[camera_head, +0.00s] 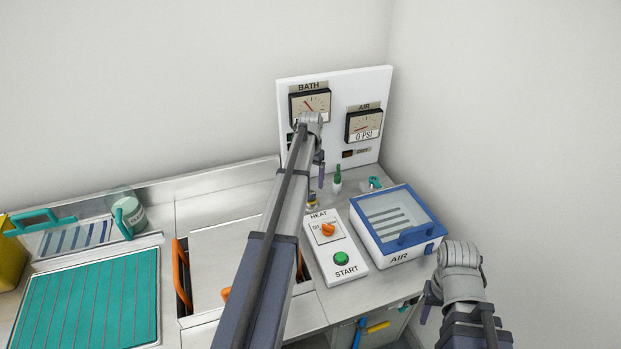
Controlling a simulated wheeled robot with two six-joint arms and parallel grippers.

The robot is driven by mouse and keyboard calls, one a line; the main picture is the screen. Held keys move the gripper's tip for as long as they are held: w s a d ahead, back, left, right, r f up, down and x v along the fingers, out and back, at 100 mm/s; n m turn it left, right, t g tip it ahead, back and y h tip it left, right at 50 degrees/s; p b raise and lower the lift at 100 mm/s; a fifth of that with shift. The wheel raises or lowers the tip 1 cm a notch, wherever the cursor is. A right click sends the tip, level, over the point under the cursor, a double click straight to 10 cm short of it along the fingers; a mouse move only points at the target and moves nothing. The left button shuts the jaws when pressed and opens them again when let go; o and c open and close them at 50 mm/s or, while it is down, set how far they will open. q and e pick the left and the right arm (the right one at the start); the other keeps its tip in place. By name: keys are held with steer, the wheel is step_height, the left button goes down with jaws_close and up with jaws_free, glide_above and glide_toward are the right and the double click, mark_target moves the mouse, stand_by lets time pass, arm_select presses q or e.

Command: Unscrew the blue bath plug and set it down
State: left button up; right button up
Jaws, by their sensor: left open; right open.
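A small blue-and-brass fitting (312,200), which looks like the bath plug, stands on the steel bench top beside the heat control box. My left arm partly covers it. My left gripper (319,172) points down above and close to this fitting, below the bath gauge. It is open; one finger shows clearly and the rest is partly hidden by the arm. I cannot tell whether it touches the fitting. My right gripper (430,298) is open and empty at the lower right, in front of the air box.
A gauge panel (372,88) stands behind. A green-topped bottle (337,181), a teal fitting (375,183), the heat/start box (338,250) and the blue-lidded air box (402,220) crowd the right. A teal mat (90,305) lies left. Bare bench shows behind the lid.

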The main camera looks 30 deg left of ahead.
mark_target(311, 193)
arm_select(q)
step_height(311, 193, down, 7)
steer(key=b, duration=0.6)
steer(key=shift+f+b, duration=0.1)
steer(key=shift+b, duration=0.25)
jaws_close()
steer(key=n, duration=1.2)
steer(key=shift+c, duration=1.6)
jaws_free()
